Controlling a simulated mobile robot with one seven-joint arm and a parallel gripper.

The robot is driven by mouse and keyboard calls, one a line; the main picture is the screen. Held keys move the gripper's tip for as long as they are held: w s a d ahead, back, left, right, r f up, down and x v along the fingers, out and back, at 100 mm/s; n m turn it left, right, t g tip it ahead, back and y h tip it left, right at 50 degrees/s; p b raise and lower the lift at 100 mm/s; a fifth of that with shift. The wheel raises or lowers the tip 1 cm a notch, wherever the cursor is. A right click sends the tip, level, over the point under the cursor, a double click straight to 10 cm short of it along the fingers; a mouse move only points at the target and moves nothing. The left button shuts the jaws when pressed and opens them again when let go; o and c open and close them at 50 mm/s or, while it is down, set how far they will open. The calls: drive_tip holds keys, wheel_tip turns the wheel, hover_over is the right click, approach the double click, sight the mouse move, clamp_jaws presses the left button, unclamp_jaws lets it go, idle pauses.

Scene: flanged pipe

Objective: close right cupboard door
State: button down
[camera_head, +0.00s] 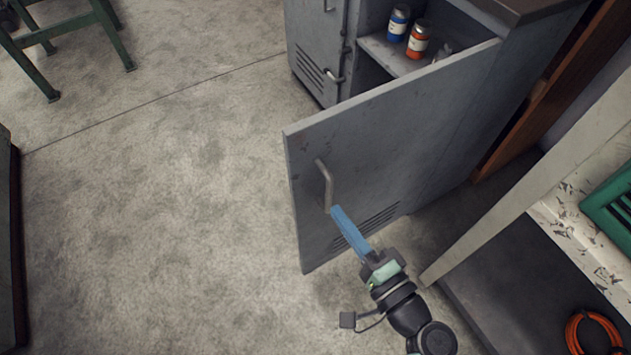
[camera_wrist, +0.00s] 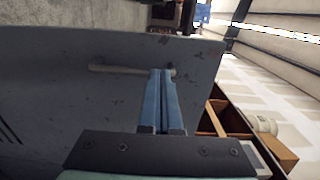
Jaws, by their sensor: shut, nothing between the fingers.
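The right cupboard door (camera_head: 370,160) is grey and stands wide open, swung out from the grey cupboard (camera_head: 490,85). It has a bar handle (camera_head: 325,185) near its free edge and vent slots lower down. My gripper (camera_head: 334,210), with blue fingers, is shut and empty, its tips at or very near the lower end of the handle on the door's outer face. In the wrist view the door (camera_wrist: 60,95) fills the left, and the fingertips (camera_wrist: 160,72) overlap the handle (camera_wrist: 115,69). I cannot tell whether they touch it.
The left cupboard door (camera_head: 318,40) looks shut. Blue (camera_head: 398,22) and orange (camera_head: 418,40) bottles stand on the shelf inside. A workbench (camera_head: 570,215) is at the right, with an orange cable (camera_head: 595,330) below. The floor (camera_head: 150,200) left of the door is clear.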

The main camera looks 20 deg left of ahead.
sight(308, 173)
drive_tip(key=x, duration=0.8)
drive_tip(key=shift+w+a, duration=0.1)
drive_tip(key=shift+a, duration=0.05)
drive_tip(key=shift+a+b, duration=0.1)
drive_tip(key=shift+b, duration=0.2)
